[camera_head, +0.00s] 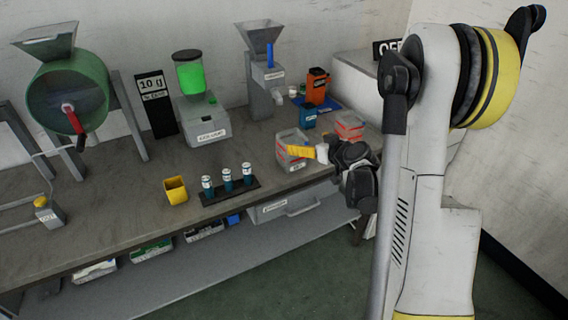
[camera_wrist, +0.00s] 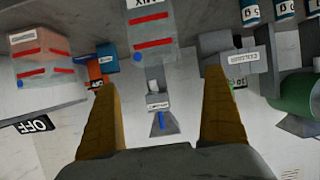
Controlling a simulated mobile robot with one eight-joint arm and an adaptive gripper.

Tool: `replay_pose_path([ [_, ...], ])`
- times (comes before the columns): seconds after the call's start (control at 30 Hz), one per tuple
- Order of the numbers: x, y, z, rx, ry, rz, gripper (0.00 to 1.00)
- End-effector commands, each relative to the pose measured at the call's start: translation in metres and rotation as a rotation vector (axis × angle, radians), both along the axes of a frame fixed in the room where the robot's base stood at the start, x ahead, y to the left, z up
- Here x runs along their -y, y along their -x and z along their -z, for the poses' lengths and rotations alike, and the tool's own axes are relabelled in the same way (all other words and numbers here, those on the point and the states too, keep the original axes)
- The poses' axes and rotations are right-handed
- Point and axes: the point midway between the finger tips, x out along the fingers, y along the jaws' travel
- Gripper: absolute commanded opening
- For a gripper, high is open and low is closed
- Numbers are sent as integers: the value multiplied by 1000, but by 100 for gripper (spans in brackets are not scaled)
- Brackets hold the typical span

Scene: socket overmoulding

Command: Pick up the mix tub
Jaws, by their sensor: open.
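The mix tub, a clear box with red bands and a white label, stands on the bench in the head view (camera_head: 287,138). In the wrist view, which is upside down, it shows at the top (camera_wrist: 152,32), its label partly cut off by the frame edge. My gripper (camera_head: 306,151) is at the tub's right front in the head view, a yellow finger overlapping the tub. In the wrist view my gripper (camera_wrist: 160,85) has its two yellow fingers wide apart, with nothing held between them. I cannot tell if a finger touches the tub.
A second red-banded tub (camera_head: 349,127) stands right of the mix tub. Behind are an orange container (camera_head: 316,85), a blue cup (camera_head: 308,118) and a grey hopper machine (camera_head: 264,90). A rack of vials (camera_head: 228,181) and a yellow cup (camera_head: 175,190) stand left along the bench front.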

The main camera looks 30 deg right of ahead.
Motion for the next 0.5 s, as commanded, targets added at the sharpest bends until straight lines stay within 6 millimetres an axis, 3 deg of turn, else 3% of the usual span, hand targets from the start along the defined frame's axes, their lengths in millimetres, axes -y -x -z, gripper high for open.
replay_pose_path([
  [0.23,-3,-37,17,-1,1,-4,100],
  [0.5,-3,-60,29,-1,0,-2,100],
])
